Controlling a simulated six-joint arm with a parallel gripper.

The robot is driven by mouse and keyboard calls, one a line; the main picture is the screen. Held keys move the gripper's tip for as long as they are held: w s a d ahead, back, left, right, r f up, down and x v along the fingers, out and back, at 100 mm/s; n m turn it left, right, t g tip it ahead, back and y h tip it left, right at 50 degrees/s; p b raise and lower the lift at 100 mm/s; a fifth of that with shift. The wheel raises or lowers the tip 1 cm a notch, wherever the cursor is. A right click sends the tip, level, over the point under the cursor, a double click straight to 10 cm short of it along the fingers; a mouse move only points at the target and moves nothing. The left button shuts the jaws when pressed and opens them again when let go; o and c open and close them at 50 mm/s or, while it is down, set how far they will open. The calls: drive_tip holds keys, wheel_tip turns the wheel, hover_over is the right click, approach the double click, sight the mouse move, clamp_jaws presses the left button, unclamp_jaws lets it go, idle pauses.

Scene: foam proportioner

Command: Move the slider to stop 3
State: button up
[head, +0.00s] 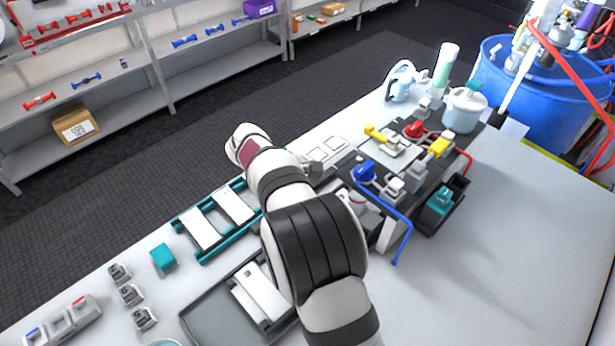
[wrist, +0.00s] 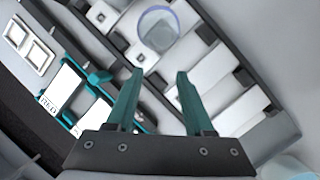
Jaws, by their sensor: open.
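My gripper (wrist: 158,80) shows in the wrist view with two teal fingers spread apart and nothing between them. Beyond the fingertips are pale blocks and plates (wrist: 205,70) set along dark strips. A clear round piece with a bluish rim (wrist: 158,30) lies ahead of the fingers. I cannot tell which part is the slider or where stop 3 is. In the head view a dark unit (head: 345,172) carries a blue knob (head: 364,172), a red knob (head: 414,129) and yellow handles (head: 440,146).
A teal rack with white plates (head: 203,228) and a grey tray (head: 205,318) lie left of my arm. A white pot (head: 464,110), a jug (head: 402,82) and a blue drum (head: 545,85) stand at the back right. The table's right part (head: 490,250) is clear.

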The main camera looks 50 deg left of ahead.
drive_tip(key=n+t, duration=0.1)
drive_tip(key=s+a+n+t, duration=0.1)
drive_tip(key=s+f+n+t+h, duration=0.1)
drive_tip(key=n+t, duration=0.1)
drive_tip(key=shift+s+a+f, duration=0.1)
drive_tip(key=shift+s+a, duration=0.1)
drive_tip(key=shift+a, duration=0.05)
drive_tip(key=s+a+r+n+t+y, duration=0.2)
drive_tip(key=s+a+n+t+y, duration=0.15)
drive_tip(key=a+n+t, duration=0.25)
drive_tip(key=x, duration=1.4)
drive_tip(key=shift+w+f, duration=0.1)
drive_tip(key=shift+w, duration=0.15)
clamp_jaws()
drive_tip(key=shift+w+d, duration=0.1)
